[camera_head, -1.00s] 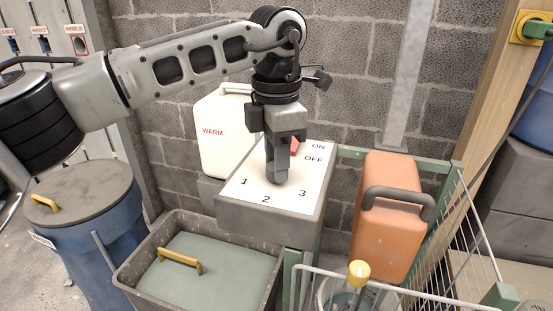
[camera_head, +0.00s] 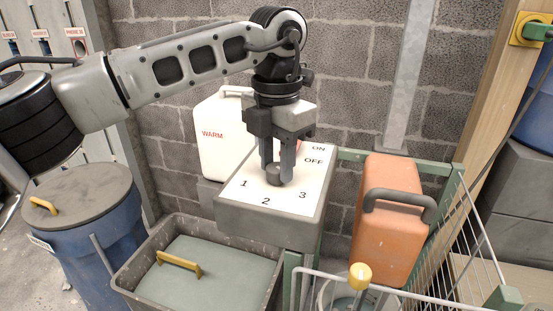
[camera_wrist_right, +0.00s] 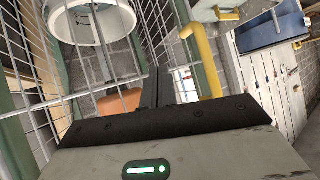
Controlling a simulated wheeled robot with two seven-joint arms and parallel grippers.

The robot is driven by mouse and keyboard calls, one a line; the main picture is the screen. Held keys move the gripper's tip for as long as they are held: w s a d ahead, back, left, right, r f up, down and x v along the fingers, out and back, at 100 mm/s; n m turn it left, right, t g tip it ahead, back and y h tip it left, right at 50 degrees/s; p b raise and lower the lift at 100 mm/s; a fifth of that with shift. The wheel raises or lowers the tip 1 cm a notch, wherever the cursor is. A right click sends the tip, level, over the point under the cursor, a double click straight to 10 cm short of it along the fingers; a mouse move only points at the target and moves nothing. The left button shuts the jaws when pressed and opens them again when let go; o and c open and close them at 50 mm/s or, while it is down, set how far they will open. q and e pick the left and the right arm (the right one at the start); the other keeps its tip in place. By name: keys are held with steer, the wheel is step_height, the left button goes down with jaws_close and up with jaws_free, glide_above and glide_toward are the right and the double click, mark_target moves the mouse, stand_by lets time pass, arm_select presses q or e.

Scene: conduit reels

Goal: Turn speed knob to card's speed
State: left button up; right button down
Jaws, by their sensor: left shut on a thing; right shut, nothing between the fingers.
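The control box (camera_head: 270,222) has a white top panel marked 1, 2, 3 and ON, OFF. A dark round speed knob (camera_head: 274,175) stands on the panel amid the numbers. My left gripper (camera_head: 277,167) points down with its fingers on either side of the knob, shut on it. The fingers partly hide the knob, and I cannot tell which number it points to. A red part of the switch near ON is mostly hidden behind the gripper. My right gripper (camera_wrist_right: 157,88) shows in the right wrist view, shut and empty. I cannot make out a speed card.
A white WARM container (camera_head: 213,145) stands behind the box, and an orange container (camera_head: 385,235) to its right. A grey bin (camera_head: 130,275) with a yellow-handled lid (camera_head: 215,272) and a blue barrel (camera_head: 95,240) are at left. A wire cart (camera_head: 480,235) is at right.

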mark_target(277, 167)
arm_select(q)
steer(key=o, duration=1)
step_height(277, 167, up, 16)
steer(key=shift+p, duration=0.9)
arm_select(e)
steer(key=shift+s+d+r, duration=0.15)
steer(key=shift+s, duration=0.05)
